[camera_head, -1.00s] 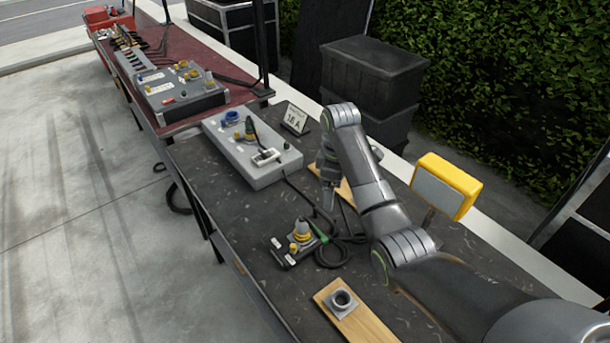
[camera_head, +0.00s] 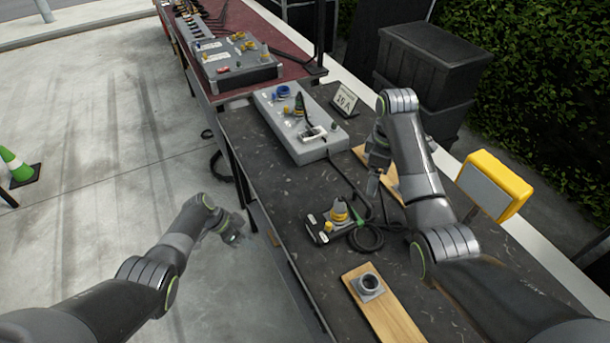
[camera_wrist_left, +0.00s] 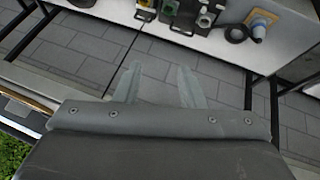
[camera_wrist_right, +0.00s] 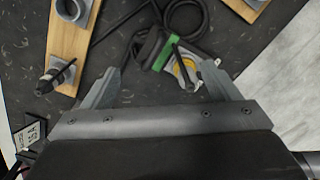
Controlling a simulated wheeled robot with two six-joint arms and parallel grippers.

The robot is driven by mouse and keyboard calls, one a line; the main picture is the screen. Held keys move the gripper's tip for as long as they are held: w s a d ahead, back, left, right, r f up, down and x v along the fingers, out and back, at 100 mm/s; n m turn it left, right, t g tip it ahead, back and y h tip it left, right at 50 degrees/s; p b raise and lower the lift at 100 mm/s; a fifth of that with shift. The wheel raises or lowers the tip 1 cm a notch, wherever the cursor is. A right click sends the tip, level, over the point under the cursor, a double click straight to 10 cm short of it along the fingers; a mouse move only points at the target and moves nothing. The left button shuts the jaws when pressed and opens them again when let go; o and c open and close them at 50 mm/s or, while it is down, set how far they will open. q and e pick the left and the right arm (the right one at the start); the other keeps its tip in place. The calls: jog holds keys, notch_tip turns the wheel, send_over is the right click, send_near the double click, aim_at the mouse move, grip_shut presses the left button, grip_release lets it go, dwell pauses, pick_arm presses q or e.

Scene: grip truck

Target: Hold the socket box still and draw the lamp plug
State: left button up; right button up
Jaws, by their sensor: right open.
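The small dark socket box (camera_head: 318,228) with a yellow-and-grey socket stands on the dark table. A green-marked plug (camera_head: 357,216) with a black cable sits at its right side. The box (camera_wrist_right: 197,53) and the green part (camera_wrist_right: 163,54) also show in the right wrist view, where I cannot tell how deep the plug sits. My left gripper (camera_head: 237,236) is open and empty, left of the table edge over the paving. Its fingers (camera_wrist_left: 158,84) are apart. My right gripper (camera_head: 374,182) is open and empty above the table, beyond the box; its fingers (camera_wrist_right: 160,90) are apart.
A long grey panel box (camera_head: 302,140) stands farther back, beside a "16 A" sign (camera_head: 344,101). A yellow lamp (camera_head: 496,185) stands at right. A wooden board with a grey ring (camera_head: 385,311) lies nearest. Coiled cable (camera_head: 367,240) lies beside the socket box.

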aim_at(369, 211)
pick_arm(q)
jog(key=w+d+r+m, duration=0.1)
jog(key=w+d+r, duration=0.1)
jog(key=r, duration=0.2)
jog(key=w+d+r+m+h, duration=0.1)
jog(key=w+d+r+m, duration=0.1)
jog(key=r, duration=0.3)
jog(key=w+d+r+m+h, duration=0.1)
jog(key=w+r+m, duration=0.1)
jog(key=r, duration=0.2)
jog(key=shift+w+d+r+g, duration=0.25)
jog(key=shift+w+d+g, duration=0.15)
jog(key=d+r+m+g+h, duration=0.1)
jog(key=d+r+m+g, duration=0.1)
jog(key=d+r+m, duration=0.3)
jog(key=d+r, duration=0.3)
jog(key=d, duration=0.3)
jog(key=shift+m+g+h, duration=0.3)
pick_arm(e)
notch_tip(369, 211, down, 17)
jog(key=shift+s+f, duration=0.1)
jog(key=shift+f, duration=0.05)
pick_arm(q)
jog(key=shift+d+r, duration=0.1)
pick_arm(e)
grip_shut()
jog(key=shift+a, duration=0.1)
